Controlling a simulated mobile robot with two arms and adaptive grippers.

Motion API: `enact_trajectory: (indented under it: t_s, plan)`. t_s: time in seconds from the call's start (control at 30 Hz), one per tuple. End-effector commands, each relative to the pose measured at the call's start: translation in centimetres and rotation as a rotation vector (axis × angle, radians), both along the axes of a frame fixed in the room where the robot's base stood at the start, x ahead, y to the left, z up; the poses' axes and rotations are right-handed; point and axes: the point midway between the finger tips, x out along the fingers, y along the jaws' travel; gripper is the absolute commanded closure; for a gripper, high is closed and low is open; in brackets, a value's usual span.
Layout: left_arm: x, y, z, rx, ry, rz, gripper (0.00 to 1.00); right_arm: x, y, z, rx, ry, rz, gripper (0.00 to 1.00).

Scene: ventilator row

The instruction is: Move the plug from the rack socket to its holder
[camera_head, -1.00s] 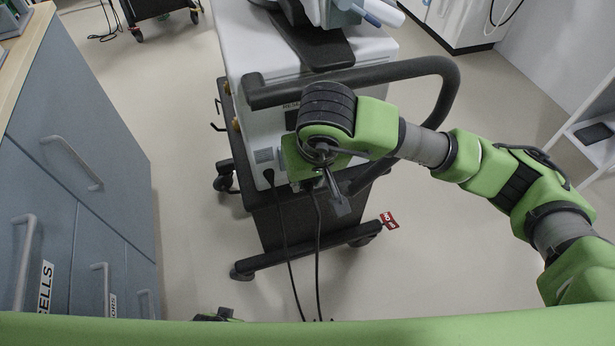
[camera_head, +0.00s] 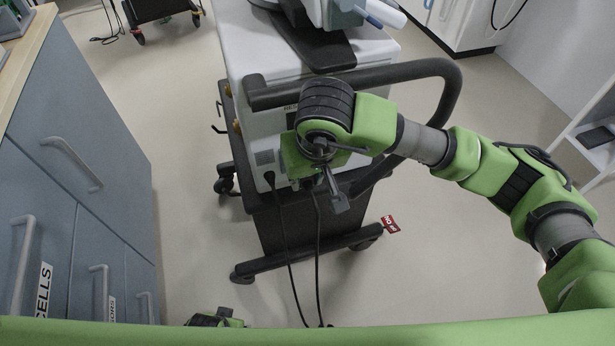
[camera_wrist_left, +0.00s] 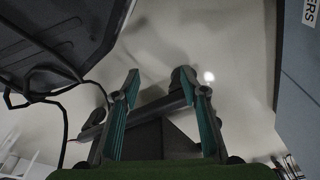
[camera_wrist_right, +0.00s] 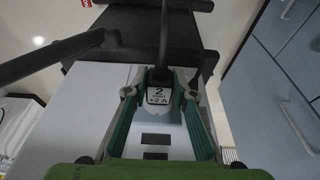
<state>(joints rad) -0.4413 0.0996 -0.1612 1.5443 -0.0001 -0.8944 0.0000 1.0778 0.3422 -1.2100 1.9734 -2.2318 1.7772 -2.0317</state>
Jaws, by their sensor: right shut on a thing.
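My left gripper (camera_wrist_left: 163,100) is open and empty above the floor. I cannot make out the holder.
A second black plug (camera_head: 269,177) with its own hanging cord is in the panel left of my right gripper. A dark handle bar (camera_head: 440,95) curves around the right side. Blue-grey drawers (camera_head: 80,170) stand at the left. The floor between is clear.

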Motion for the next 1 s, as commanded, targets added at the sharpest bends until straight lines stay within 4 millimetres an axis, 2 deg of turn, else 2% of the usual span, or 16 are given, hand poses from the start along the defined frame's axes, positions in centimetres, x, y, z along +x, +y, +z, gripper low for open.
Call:
enact_trajectory:
  t_s: [0.23, 1.0]
  plan:
    - [-0.1, 0.1, 0.3, 0.002, 0.006, 0.002, 0.6, 0.3, 0.1, 0.0, 0.0, 0.0, 0.0, 1.0]
    - [1.4, -0.1, 1.9, -0.001, -0.018, 0.003, 0.6, 1.1, 0.4, 0.0, 0.001, -0.001, 0.001, 1.0]
